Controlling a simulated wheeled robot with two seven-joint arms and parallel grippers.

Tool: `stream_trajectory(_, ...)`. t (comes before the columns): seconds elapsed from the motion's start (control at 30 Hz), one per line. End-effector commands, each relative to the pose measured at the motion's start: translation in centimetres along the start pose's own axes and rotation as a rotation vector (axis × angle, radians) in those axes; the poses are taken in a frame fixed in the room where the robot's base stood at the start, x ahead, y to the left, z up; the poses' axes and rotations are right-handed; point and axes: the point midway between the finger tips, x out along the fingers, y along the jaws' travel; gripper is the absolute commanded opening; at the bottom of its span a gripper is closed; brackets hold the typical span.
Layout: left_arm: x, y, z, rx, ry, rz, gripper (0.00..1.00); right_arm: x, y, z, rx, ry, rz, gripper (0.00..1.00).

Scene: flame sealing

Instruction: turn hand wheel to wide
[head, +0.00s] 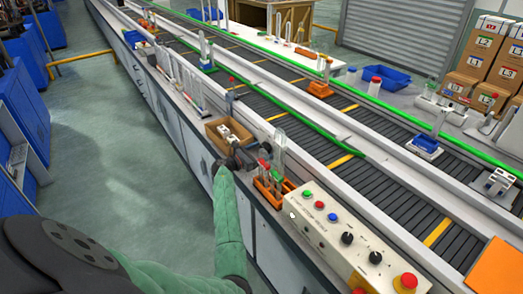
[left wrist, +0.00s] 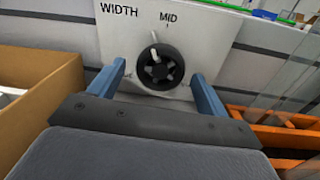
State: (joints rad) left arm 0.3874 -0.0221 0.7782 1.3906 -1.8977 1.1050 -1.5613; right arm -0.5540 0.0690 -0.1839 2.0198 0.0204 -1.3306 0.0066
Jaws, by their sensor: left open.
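The hand wheel (left wrist: 158,70) is a dark spoked wheel on a white panel (left wrist: 215,38), seen in the left wrist view. A pale handle (left wrist: 154,38) stands up from its top, a little left of the mark under "MID". The panel also reads "WIDTH"; no "wide" label shows. My left gripper (left wrist: 158,75) is open, with one blue finger on each side of the wheel. I cannot tell whether the fingers touch it. In the head view my left gripper (head: 241,158) is at the bench edge and the wheel is hard to make out. My right gripper is not in view.
A cardboard box (head: 213,127) is close on the left of the gripper, and an orange rack (head: 263,190) with clear upright pieces is close on the right. A control panel (head: 318,222) with buttons and knobs is nearer me. The conveyor (head: 300,130) runs behind.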

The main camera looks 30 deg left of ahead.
Motion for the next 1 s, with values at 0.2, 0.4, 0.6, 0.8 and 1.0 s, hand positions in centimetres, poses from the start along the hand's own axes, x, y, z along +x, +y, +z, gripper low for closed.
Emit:
stream_trajectory(0.2,0.75,-0.03,-0.01,0.001,0.001,-0.001,0.77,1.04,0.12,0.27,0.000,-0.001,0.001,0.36)
stream_trajectory(0.4,0.79,-0.04,-0.04,0.001,0.001,-0.001,0.77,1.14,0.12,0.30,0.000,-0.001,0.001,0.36)
stream_trajectory(0.6,0.79,-0.04,-0.02,0.001,0.001,-0.001,0.48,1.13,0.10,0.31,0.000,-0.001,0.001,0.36)
stream_trajectory(0.8,0.78,-0.03,-0.04,0.000,0.001,0.000,0.33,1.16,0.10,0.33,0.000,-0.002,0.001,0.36)
stream_trajectory(1.0,0.77,-0.06,-0.17,-0.013,0.002,-0.001,0.33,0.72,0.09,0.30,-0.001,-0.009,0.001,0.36)
